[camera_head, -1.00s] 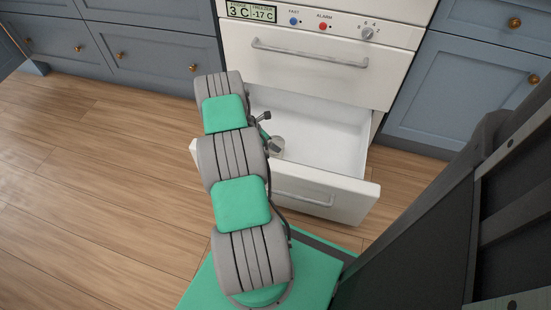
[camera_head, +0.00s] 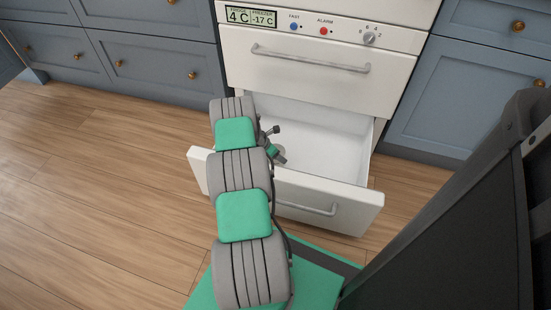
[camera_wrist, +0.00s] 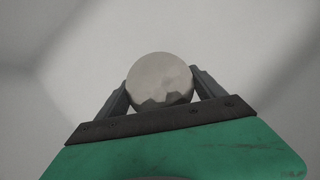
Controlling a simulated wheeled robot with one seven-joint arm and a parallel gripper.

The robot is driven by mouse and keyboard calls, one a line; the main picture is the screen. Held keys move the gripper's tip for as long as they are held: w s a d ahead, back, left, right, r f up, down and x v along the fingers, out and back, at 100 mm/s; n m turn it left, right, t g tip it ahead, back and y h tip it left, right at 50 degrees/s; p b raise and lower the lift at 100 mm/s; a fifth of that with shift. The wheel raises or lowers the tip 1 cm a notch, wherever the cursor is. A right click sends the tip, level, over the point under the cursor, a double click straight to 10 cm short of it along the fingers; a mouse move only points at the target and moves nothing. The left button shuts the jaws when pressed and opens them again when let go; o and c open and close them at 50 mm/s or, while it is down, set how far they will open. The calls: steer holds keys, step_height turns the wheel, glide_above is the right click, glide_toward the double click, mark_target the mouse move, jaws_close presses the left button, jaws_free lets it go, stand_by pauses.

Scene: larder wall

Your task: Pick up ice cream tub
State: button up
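The ice cream tub, seen from above as a pale grey round shape (camera_wrist: 160,78), lies between the two fingers of my gripper (camera_wrist: 160,77) in the wrist view. The fingers are spread wide, one at each side of it. Whether they touch it is not clear. In the head view my gripper (camera_head: 274,146) is over the open white drawer (camera_head: 335,203), near its left side. A small greyish bit of the tub (camera_head: 280,157) seems to show there beside the gripper, mostly hidden by it.
The drawer's floor (camera_head: 325,145) looks bare to the right of my gripper. A closed white drawer with a handle (camera_head: 310,58) is above it, under a control panel (camera_head: 320,27). Blue cabinets (camera_head: 150,40) flank the appliance. Wooden floor (camera_head: 90,170) is clear at left.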

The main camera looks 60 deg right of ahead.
steer(key=c, duration=1.3)
